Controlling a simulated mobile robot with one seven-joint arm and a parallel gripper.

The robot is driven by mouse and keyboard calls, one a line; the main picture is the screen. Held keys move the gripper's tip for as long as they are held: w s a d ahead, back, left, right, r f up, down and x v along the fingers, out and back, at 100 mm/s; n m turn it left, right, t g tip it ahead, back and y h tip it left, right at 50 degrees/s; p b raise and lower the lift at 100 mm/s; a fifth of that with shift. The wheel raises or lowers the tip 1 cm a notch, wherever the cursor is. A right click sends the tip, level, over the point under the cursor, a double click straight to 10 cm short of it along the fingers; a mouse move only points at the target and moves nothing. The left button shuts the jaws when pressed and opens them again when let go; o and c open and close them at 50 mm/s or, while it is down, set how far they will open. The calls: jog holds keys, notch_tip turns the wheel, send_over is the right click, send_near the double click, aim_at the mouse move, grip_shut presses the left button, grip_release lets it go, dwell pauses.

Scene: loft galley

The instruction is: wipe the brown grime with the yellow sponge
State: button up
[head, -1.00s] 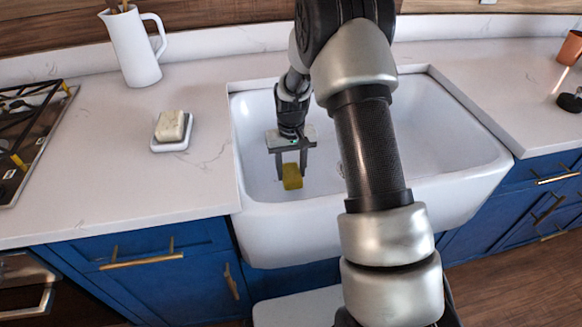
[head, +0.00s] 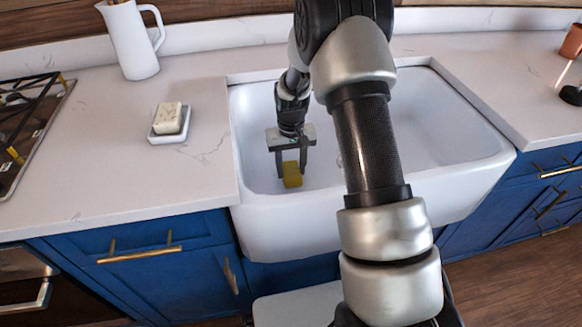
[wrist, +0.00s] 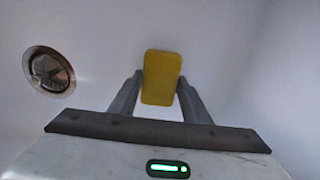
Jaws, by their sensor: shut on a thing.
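The yellow sponge (head: 292,175) is between the fingers of my gripper (head: 291,168), low inside the left part of the white sink (head: 450,130). In the wrist view the sponge (wrist: 161,78) stands out past the fingertips of my gripper (wrist: 160,88), which is shut on it. The sink surface shows behind the sponge; I cannot tell whether they touch. No brown grime is visible in either view; my arm hides part of the sink.
A drain (wrist: 48,71) lies left of the sponge in the wrist view. On the counter left of the sink are a soap bar (head: 168,117) on a white dish (head: 170,138), a white pitcher (head: 131,45) and a stove (head: 35,115). An orange cup (head: 572,42) stands far right.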

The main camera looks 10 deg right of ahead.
jog(key=shift+f+b, duration=0.6)
jog(key=shift+f, duration=0.35)
